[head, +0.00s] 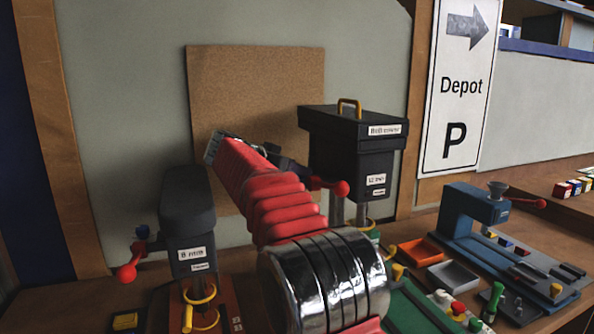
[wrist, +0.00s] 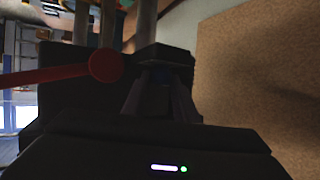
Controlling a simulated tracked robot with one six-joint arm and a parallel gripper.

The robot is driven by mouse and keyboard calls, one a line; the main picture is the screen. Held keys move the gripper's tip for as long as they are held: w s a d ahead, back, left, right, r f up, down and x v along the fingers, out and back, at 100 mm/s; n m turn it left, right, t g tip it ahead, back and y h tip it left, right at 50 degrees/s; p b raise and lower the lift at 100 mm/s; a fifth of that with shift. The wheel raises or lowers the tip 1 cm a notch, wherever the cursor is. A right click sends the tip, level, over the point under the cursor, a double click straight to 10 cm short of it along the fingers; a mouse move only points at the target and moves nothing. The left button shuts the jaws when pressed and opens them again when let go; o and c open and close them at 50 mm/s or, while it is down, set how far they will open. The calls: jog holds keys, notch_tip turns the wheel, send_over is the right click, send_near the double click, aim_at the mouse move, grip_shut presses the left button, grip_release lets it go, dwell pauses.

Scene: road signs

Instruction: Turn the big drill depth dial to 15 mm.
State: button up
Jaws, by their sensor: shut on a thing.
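The big drill (head: 350,148) is a tall black machine with a yellow top handle and white labels, in front of a cork board. Its red ball-ended lever (head: 340,188) also shows in the wrist view (wrist: 105,66). My gripper (wrist: 163,85) is at the drill's left side in the head view, mostly hidden behind my red arm. In the wrist view its dark fingers are shut on a dark part of the drill, which I take as the depth dial. The dial is nearly all hidden between the fingers, and no scale or setting is readable.
A smaller dark drill (head: 188,220) with a red lever stands left. Orange (head: 420,252) and grey (head: 453,275) trays and a blue machine (head: 474,218) stand right on the wooden bench. The cork board (head: 258,70) is close behind the big drill.

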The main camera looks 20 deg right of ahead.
jog(key=o, duration=1.1)
jog(key=shift+c, duration=0.2)
jog(key=v, duration=1.3)
jog(key=shift+a+r, duration=0.15)
jog(key=shift+a, duration=0.25)
jog(key=shift+s+d, duration=0.1)
jog(key=shift+s, duration=0.05)
